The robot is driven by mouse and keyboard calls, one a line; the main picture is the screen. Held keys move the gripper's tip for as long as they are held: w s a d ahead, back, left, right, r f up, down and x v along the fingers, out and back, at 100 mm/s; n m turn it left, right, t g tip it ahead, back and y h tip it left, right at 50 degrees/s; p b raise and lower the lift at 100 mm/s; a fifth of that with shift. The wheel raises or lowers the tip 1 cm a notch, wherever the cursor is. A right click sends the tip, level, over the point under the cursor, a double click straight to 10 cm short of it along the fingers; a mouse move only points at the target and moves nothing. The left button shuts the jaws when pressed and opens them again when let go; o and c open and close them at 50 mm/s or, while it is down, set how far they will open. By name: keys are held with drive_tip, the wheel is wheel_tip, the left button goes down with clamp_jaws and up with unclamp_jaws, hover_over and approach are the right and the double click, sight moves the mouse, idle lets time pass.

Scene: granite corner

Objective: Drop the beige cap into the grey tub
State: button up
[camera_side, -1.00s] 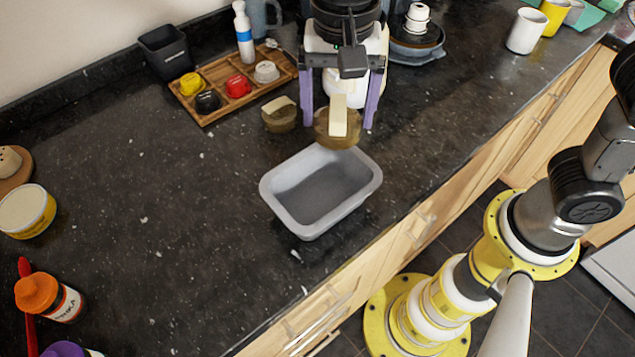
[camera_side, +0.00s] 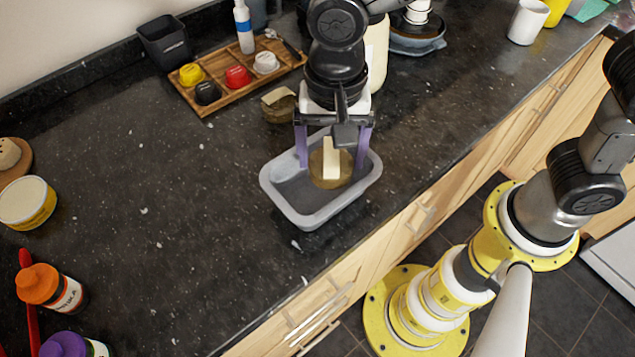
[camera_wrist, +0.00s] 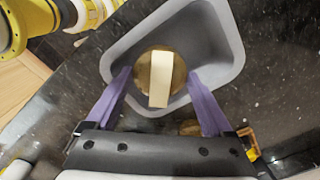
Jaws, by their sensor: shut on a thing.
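The grey tub (camera_side: 282,200) stands on the counter, open side up. My gripper (camera_side: 331,167) has its purple fingers on both sides of a round brownish piece with a raised beige bar across its top, which I take for the beige cap (camera_side: 331,172). It holds the piece within the tub's outline, towards the tub's right part; I cannot tell how far above the floor of the tub it is. In the wrist view the cap (camera_wrist: 160,78) sits between the fingertips, with the tub (camera_wrist: 222,45) around and behind it.
A similar brownish round piece with a beige top (camera_side: 278,105) stands behind the tub. A wooden tray (camera_side: 215,104) holds yellow, black, red and whitish caps. A black bin (camera_side: 165,47) is at the back.

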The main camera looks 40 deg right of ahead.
drive_tip(key=o, duration=1.1)
wheel_tip(320, 180, up, 14)
drive_tip(key=shift+f, duration=0.1)
